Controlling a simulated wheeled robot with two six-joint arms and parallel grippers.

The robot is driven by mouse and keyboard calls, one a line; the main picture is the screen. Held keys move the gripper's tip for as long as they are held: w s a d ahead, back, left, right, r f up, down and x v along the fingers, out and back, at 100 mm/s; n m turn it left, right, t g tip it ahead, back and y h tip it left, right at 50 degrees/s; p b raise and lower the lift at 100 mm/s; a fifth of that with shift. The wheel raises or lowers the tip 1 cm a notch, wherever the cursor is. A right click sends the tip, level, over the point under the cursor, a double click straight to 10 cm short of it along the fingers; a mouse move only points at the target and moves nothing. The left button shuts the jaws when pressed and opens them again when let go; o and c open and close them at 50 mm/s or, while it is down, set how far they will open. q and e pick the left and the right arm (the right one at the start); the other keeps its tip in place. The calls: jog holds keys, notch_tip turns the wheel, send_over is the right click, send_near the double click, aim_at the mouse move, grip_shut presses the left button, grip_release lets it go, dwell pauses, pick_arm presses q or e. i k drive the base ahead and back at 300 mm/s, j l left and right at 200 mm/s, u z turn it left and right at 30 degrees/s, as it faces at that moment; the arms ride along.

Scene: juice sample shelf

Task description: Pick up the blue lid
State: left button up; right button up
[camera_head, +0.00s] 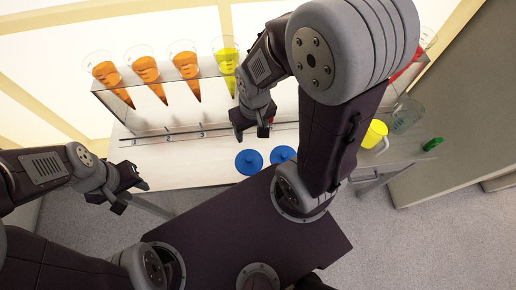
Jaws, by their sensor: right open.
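Two round blue lids lie on the white table: one blue lid (249,163) at the middle of the view, the other blue lid (282,154) just to its right, partly beside my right arm. My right gripper (252,131) is open and empty, above and slightly behind the lids in the picture, apart from both. My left gripper (129,196) looks open and empty, off the table's left front edge and well left of the lids.
A clear rack (150,125) along the back holds several cone-shaped cups of orange, yellow and red juice. To the right stand a yellow mug (374,134), a clear beaker (407,116) and a small green object (433,144). My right arm hides part of the table.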

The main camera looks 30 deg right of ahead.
aim_at(248, 162)
jog(key=z, duration=1)
